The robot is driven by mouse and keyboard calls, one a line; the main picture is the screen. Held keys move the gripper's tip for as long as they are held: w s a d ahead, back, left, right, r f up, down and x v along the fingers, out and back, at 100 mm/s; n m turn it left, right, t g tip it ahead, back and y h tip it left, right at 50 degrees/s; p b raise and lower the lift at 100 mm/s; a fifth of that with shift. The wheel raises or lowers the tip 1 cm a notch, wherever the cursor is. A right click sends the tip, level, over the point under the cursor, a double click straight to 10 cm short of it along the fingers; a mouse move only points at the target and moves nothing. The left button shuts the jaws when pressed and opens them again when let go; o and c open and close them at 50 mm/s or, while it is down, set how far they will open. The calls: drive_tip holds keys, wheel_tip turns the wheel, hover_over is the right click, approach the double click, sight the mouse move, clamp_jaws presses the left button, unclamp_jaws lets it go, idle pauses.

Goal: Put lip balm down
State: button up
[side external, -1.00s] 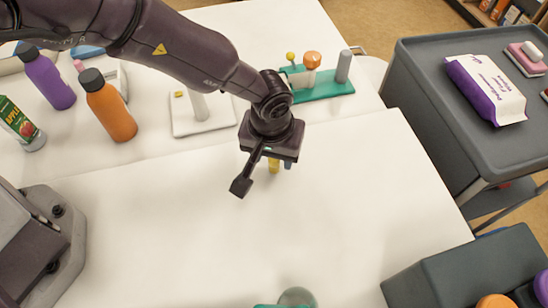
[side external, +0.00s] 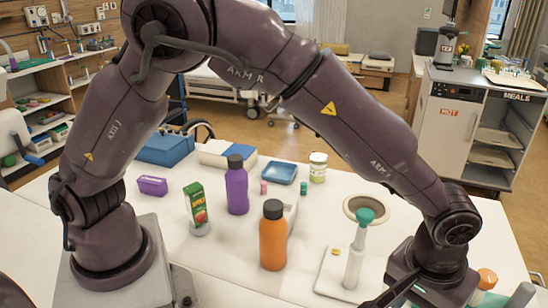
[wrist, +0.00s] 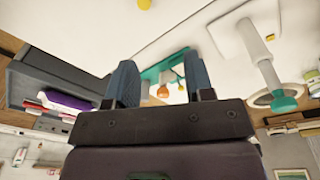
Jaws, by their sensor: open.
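A small yellow item (wrist: 145,4), perhaps the lip balm, shows at the top edge of the wrist view against the white table, partly cut off by the frame. It is apart from my fingers, with white surface between. My gripper (wrist: 159,78) is open, its two blue fingers spread with nothing held between them. In the side view, my gripper's body is at the lower right, and its fingertips and the yellow item do not show.
A teal rack (wrist: 160,72) with an orange-capped item lies beyond my fingers. A white stand holds a green-topped post (side external: 355,250). A grey cart (wrist: 50,75) carries a purple pack.

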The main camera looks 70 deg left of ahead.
drive_tip(key=s+a+r+t+h, duration=0.1)
drive_tip(key=s+a+r, duration=0.3)
drive_tip(key=a+r, duration=1.05)
drive_tip(key=s+a+r+m+t+y, duration=0.1)
drive_tip(key=s+a+r+m+t, duration=0.2)
drive_tip(key=s+a, duration=0.9)
drive_tip(key=shift+s+a+r, duration=0.2)
drive_tip(key=shift+s+r, duration=0.3)
drive_tip(key=shift+s, duration=0.45)
drive_tip(key=shift+o, duration=0.5)
